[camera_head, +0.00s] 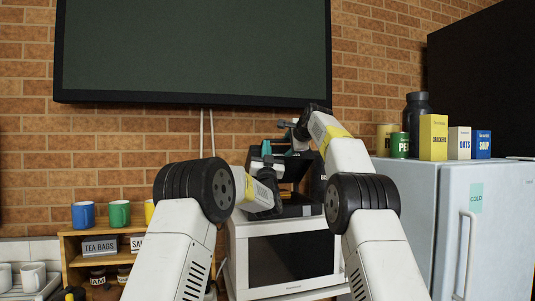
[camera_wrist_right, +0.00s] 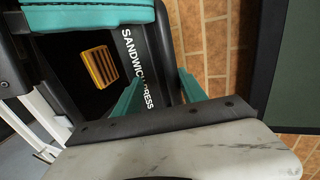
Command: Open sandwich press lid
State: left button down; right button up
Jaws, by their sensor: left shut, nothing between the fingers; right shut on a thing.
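The black sandwich press (camera_head: 297,208) sits on top of the white microwave in the head view, partly hidden by my arms. Its lid stands raised, with a dark gap below it. In the right wrist view the lid (camera_wrist_right: 150,60) shows white SANDWICH PRESS lettering, and a ridged golden piece (camera_wrist_right: 101,66) shows on the dark surface beside it. My right gripper (camera_head: 298,143) reaches the raised lid from above; its teal fingers (camera_wrist_right: 160,95) are shut on the lid's edge. My left gripper (camera_head: 266,149) is shut and empty, close beside the lid on the left.
The microwave (camera_head: 290,258) is under the press. A fridge (camera_head: 430,205) stands right, with boxes and canisters on top. A wooden shelf (camera_head: 75,262) with mugs is left. A dark wall screen (camera_head: 190,50) hangs above, close to my right wrist in the picture.

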jog(key=shift+f, duration=0.3)
